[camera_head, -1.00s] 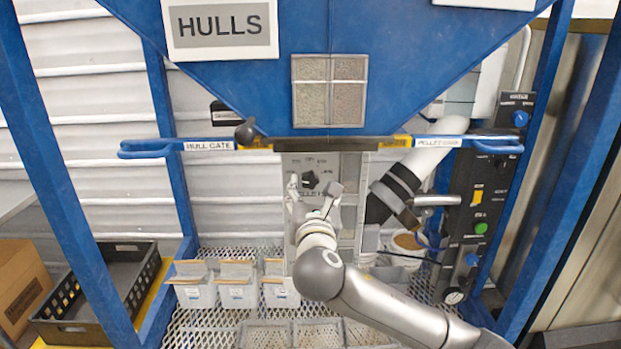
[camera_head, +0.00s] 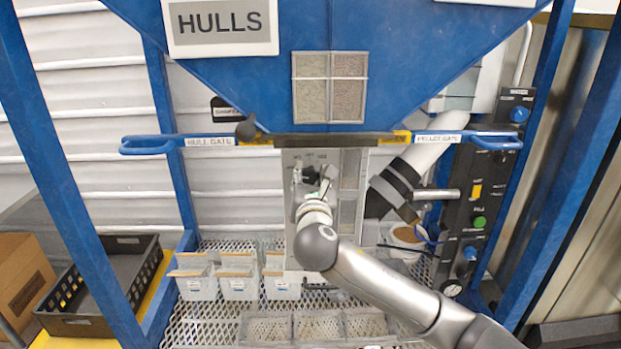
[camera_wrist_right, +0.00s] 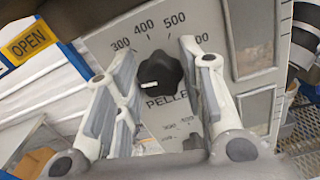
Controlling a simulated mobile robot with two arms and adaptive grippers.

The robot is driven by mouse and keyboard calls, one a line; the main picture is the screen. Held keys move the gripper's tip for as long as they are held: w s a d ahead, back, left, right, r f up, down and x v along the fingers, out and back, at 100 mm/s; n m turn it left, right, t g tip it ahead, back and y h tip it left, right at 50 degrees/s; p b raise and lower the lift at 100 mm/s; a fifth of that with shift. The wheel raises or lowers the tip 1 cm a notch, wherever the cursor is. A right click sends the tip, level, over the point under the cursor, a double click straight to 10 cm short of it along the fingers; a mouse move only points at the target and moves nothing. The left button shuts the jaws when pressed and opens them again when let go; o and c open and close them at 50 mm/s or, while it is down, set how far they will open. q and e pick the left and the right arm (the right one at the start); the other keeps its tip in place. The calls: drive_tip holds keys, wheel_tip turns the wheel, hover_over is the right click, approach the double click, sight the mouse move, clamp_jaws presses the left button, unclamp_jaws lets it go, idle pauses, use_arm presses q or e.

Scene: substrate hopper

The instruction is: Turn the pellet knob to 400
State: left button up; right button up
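The black pellet knob (camera_wrist_right: 160,80) sits on a light grey panel (camera_wrist_right: 105,40) with a printed number scale above it, including 300, 400 and 500. A short white mark shows on the knob's lower left side; which number the knob is set to I cannot tell. In the head view the knob (camera_head: 309,174) is partly hidden by my gripper. My right gripper (camera_head: 312,181) is open in front of the panel. In the right wrist view its fingers (camera_wrist_right: 160,95) stand apart on either side of the knob, with gaps visible. My left gripper is not in view.
Blue gate handles (camera_head: 148,146) run across above the panel. A dark control box (camera_head: 487,190) with buttons stands at the right. Small white bins (camera_head: 238,284) sit on the mesh shelf below. A black crate (camera_head: 90,300) is at the lower left.

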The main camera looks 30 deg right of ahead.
drive_tip(key=shift+c, duration=1.1)
drive_tip(key=m, duration=0.7)
drive_tip(key=shift+f+m, duration=0.1)
drive_tip(key=shift+m, duration=0.2)
drive_tip(key=m, duration=0.4)
drive_tip(key=shift+m, duration=0.3)
drive_tip(key=shift+m+b, duration=0.3)
drive_tip(key=shift+m, duration=1.4)
drive_tip(key=shift+f, duration=0.1)
